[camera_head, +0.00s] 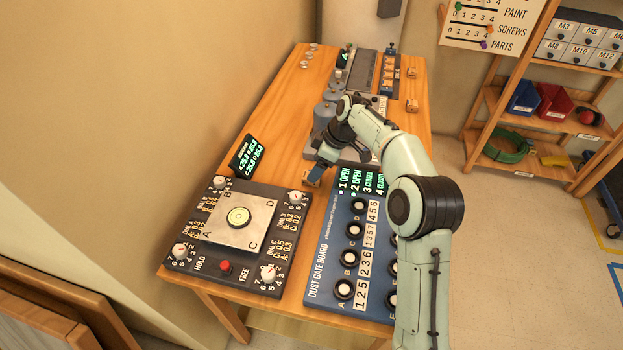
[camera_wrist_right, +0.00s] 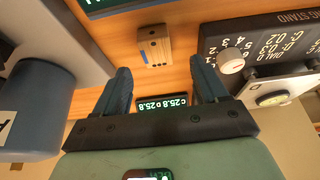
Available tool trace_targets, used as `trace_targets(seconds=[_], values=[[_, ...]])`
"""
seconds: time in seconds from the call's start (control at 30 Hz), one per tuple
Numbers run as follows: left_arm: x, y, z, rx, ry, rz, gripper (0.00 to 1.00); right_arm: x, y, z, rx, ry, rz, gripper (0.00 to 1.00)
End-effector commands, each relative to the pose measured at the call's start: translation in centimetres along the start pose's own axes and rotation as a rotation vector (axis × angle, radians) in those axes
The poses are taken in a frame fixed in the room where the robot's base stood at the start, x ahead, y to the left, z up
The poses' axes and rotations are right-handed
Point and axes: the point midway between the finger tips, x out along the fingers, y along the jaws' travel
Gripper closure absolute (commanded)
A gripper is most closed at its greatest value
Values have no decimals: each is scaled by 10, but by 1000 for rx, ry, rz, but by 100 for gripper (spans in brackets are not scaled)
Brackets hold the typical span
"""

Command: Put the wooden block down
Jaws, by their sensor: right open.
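The wooden block (camera_head: 307,179) rests on the wooden table, between the levelling stand and the blue dust gate board, partly hidden by my right gripper in the head view. My right gripper (camera_head: 318,173) reaches down beside it. In the right wrist view, the block (camera_wrist_right: 154,47) lies on the table just past the fingertips. The right gripper's two dark blue fingers (camera_wrist_right: 163,74) are spread apart with nothing between them, one on each side of the block's line. My left gripper is not in view.
The levelling stand (camera_head: 278,276) with dials and a bubble level is at the near left. The dust gate board (camera_head: 331,271) is close on the right. A small green-lit display (camera_head: 243,157) stands behind the stand. Grey cylinders (camera_head: 324,115) stand farther back.

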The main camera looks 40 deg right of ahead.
Motion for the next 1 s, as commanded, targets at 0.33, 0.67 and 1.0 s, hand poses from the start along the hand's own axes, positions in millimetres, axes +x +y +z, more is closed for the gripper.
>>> trace_targets(seconds=[0.33, 0.67, 1.0], values=[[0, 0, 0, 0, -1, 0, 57, 46, 4, -2, -1, 1, 0, 28], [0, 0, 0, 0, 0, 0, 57, 46, 4, -2, 0, 1, 1, 67], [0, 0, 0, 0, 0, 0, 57, 46, 4, -2, 0, 1, 1, 92]])
